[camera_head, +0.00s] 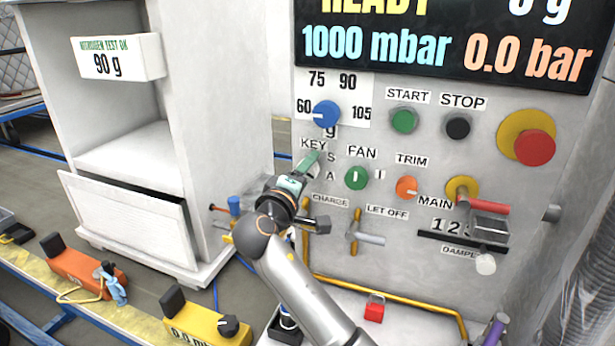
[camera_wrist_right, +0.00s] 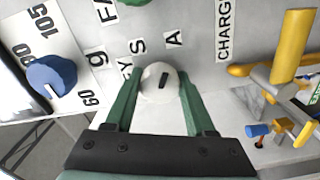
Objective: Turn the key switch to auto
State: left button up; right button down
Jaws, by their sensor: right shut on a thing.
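The key switch (camera_wrist_right: 160,82) is a round white knob with a short black mark, seen in the right wrist view. The mark's upper end leans slightly toward the letter A (camera_wrist_right: 174,39), with the letter S (camera_wrist_right: 140,46) to its left. My right gripper (camera_head: 312,161) is at the panel under the KEY label (camera_head: 313,143). Its green fingers are shut on the key switch, one on each side, and they hide the switch in the head view. My left gripper is in neither view.
The fan knob (camera_head: 356,177), the blue dial (camera_head: 326,113) and the charge lever (camera_head: 354,236) sit close around the gripper. The trim knob (camera_head: 406,187) is further right. A white cabinet (camera_head: 225,90) stands left of the panel.

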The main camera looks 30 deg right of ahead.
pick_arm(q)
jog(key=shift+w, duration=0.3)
pick_arm(e)
jog(key=shift+f, duration=0.1)
jog(key=c, duration=0.6)
grip_release()
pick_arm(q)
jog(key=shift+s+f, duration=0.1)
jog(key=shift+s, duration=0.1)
pick_arm(e)
jog(key=o, duration=0.3)
jog(key=shift+o, duration=0.2)
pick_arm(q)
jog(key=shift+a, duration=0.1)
